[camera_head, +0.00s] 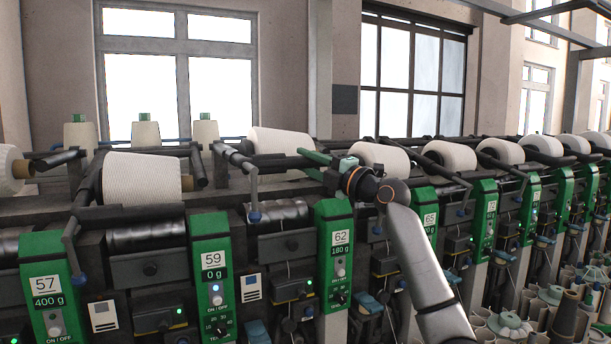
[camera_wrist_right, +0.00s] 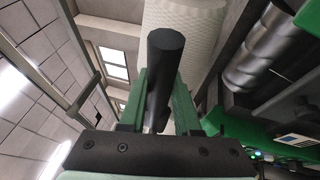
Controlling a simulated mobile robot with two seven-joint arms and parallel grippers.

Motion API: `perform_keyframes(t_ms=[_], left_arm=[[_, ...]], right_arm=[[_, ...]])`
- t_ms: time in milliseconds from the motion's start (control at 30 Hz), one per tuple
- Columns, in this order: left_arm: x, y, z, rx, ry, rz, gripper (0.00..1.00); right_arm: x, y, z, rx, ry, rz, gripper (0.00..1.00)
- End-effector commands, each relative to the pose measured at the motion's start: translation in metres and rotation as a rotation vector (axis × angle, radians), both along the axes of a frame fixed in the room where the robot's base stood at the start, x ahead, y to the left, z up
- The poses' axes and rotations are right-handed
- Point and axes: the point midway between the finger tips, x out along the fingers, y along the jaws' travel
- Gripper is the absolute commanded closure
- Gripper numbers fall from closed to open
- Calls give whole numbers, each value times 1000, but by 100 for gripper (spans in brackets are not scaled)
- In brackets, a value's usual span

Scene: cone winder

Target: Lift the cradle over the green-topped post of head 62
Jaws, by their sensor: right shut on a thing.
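Head 62 shows in the head view as a green front panel (camera_head: 333,240) reading 62 and 180 g. My right gripper (camera_head: 313,160) is above and slightly left of that panel, beside a white yarn package (camera_head: 284,143). In the right wrist view its two green fingers (camera_wrist_right: 162,95) are shut on a dark round bar, the cradle handle (camera_wrist_right: 165,50). The white package (camera_wrist_right: 195,25) lies just beyond the bar. In the head view the gripper and wrist hide much of the cradle. My left gripper is out of view.
Neighbouring heads 59 (camera_head: 212,270) and 65 (camera_head: 427,215) stand close on either side, with packages and dark cradle arms. A cradle arm (camera_head: 240,160) lies left of the gripper. A grooved metal drum (camera_wrist_right: 265,45) shows in the wrist view. Space above the machine is open.

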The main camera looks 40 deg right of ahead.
Motion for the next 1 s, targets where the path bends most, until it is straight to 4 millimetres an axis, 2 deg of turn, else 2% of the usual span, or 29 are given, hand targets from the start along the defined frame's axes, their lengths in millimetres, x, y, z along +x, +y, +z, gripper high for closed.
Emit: perform_keyframes(t_ms=[67,367,400,633,867,1000], left_arm=[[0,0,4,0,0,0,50],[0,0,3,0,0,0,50],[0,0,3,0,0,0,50],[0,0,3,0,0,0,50],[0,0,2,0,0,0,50],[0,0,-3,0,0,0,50]], right_arm=[[0,0,6,0,2,-1,100],[0,0,2,1,7,1,100],[1,0,2,1,8,1,66],[1,0,2,1,9,2,40],[1,0,2,1,9,2,39],[-7,-1,-2,-1,8,-1,39]])
